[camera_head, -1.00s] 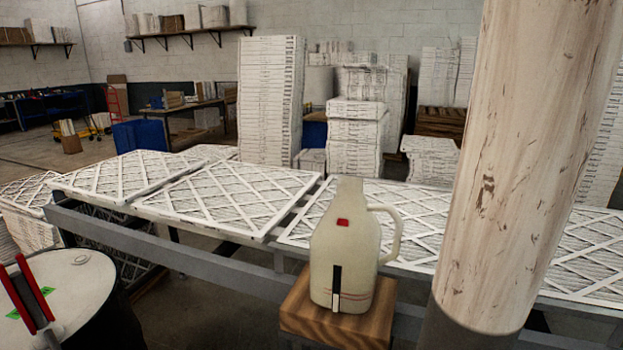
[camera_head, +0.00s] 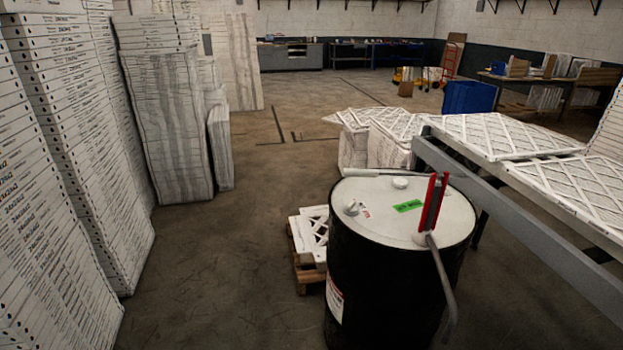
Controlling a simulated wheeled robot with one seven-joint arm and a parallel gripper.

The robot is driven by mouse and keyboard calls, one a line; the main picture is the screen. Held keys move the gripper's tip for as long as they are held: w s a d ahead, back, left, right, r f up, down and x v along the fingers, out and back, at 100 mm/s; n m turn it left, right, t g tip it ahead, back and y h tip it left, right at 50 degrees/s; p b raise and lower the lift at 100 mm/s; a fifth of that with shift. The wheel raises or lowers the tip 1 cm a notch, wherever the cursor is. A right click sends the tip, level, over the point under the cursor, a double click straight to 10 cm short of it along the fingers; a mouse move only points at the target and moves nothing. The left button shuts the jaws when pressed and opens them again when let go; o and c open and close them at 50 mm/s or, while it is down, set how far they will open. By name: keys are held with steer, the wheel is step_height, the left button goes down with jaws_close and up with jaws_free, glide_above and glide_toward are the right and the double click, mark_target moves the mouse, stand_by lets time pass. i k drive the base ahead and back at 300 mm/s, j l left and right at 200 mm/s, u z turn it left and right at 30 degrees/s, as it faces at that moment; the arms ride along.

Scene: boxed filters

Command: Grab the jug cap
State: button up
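The jug and its cap are not in view now. A black drum (camera_head: 390,285) with a white top (camera_head: 415,230) stands right of the middle. On its top are two small round white fittings, one near the front left (camera_head: 351,207) and one at the back (camera_head: 400,182). I cannot tell whether either is a jug cap. My gripper is not in view.
A red upright piece (camera_head: 432,203) with a grey bent rod stands on the drum. Tall filter stacks (camera_head: 60,130) line the left. A metal-framed table (camera_head: 530,200) with lattice filters is at right. Open floor (camera_head: 225,270) lies left of the drum.

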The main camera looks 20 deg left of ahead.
mark_target(398, 183)
steer(key=u, duration=0.4)
steer(key=z, duration=0.25)
steer(key=i+j+z, duration=0.2)
steer(key=z, duration=0.15)
steer(key=i+j+z, duration=0.15)
steer(key=j+z, duration=0.15)
steer(key=i+j+z, duration=0.1)
steer(key=j, duration=0.3)
steer(key=i+j+z, duration=0.1)
steer(key=j, duration=0.35)
steer(key=i+j+z, duration=0.1)
steer(key=i+j, duration=0.15)
steer(key=j, duration=0.2)
steer(key=i+j+z, duration=0.1)
steer(key=j, duration=0.35)
steer(key=i+j+z, duration=0.1)
steer(key=j, duration=0.35)
steer(key=i+j, duration=0.1)
steer(key=j, duration=0.35)
steer(key=i+j, duration=0.1)
steer(key=j, duration=0.35)
steer(key=i+j, duration=0.1)
steer(key=j, duration=0.35)
steer(key=i+j, duration=0.1)
steer(key=j, duration=0.35)
steer(key=i+j, duration=0.1)
steer(key=j, duration=0.3)
steer(key=i+j, duration=0.15)
steer(key=j, duration=0.3)
steer(key=z, duration=0.05)
